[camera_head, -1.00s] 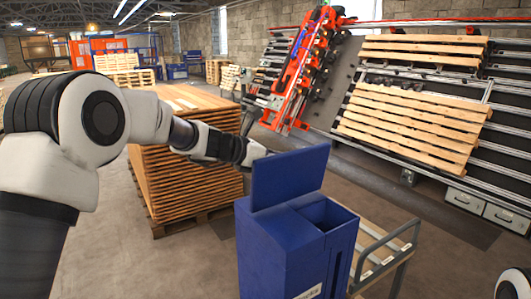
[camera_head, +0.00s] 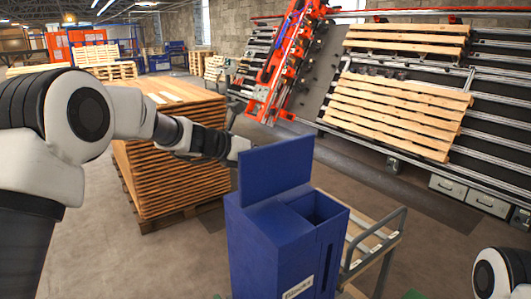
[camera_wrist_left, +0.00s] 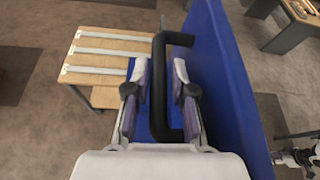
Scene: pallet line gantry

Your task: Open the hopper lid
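The blue hopper (camera_head: 262,250) stands in the front middle of the head view, its top opening partly visible at the right. Its blue lid (camera_head: 275,172) stands raised, roughly upright, along the left of the opening; it fills the right of the wrist view (camera_wrist_left: 228,85). A black bar handle (camera_wrist_left: 160,90) stands off the lid's face. My left gripper (camera_wrist_left: 160,75) has one finger on each side of this bar, with narrow gaps, so it looks open around it. The lid hides these fingers in the head view.
A tall stack of brown boards (camera_head: 175,160) on a pallet stands left of the hopper, behind my left arm. A cart (camera_head: 372,240) with a grey rail stands just right of the hopper. Pallets (camera_head: 395,110) lean on a rack behind. Floor between is clear.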

